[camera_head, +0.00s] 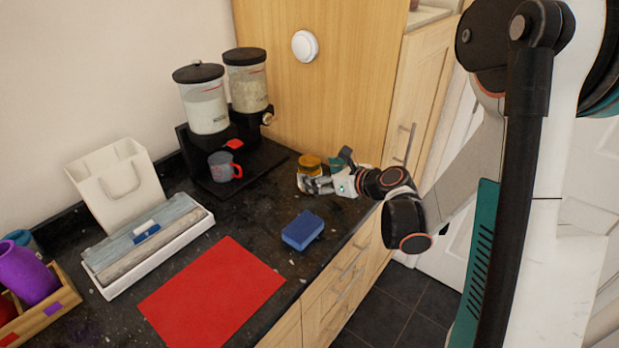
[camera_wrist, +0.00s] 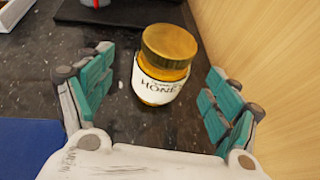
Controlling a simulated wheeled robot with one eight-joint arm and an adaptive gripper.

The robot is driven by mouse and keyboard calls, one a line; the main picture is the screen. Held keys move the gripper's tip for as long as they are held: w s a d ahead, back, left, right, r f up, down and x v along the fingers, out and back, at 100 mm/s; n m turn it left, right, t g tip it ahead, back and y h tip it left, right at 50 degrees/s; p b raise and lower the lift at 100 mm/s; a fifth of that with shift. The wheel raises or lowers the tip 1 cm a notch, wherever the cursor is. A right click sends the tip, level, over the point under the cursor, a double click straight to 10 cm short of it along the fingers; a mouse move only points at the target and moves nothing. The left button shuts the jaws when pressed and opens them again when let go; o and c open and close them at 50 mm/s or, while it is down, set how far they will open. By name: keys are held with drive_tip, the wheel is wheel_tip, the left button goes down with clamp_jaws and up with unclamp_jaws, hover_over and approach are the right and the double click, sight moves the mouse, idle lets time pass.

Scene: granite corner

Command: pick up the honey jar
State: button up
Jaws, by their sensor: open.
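The honey jar (camera_wrist: 164,66) has a gold lid and a white label reading "HONEY". In the wrist view it stands upright on the dark counter, between and slightly beyond the teal finger pads of my gripper (camera_wrist: 158,98). A gap shows on each side, so the fingers do not touch it. In the head view the honey jar (camera_head: 309,164) is at the back right of the counter near the wooden panel, its lower part partly hidden by my gripper (camera_head: 318,184). My gripper is open and empty, low over the counter.
A blue sponge (camera_head: 302,230) lies near the counter's front edge, left of my gripper. A red mat (camera_head: 212,296) is further left. A grey mug with a red handle (camera_head: 222,167) stands before the cereal dispensers (camera_head: 204,105). The wooden panel (camera_head: 345,60) rises close behind the jar.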

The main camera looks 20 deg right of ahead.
drive_tip(key=shift+b+x, duration=1.05)
drive_tip(key=shift+x, duration=1.65)
drive_tip(key=shift+w+d+r, duration=0.1)
drive_tip(key=shift+d+r, duration=0.05)
drive_tip(key=c, duration=1.5)
drive_tip(key=shift+c, duration=0.6)
drive_tip(key=shift+r, duration=0.1)
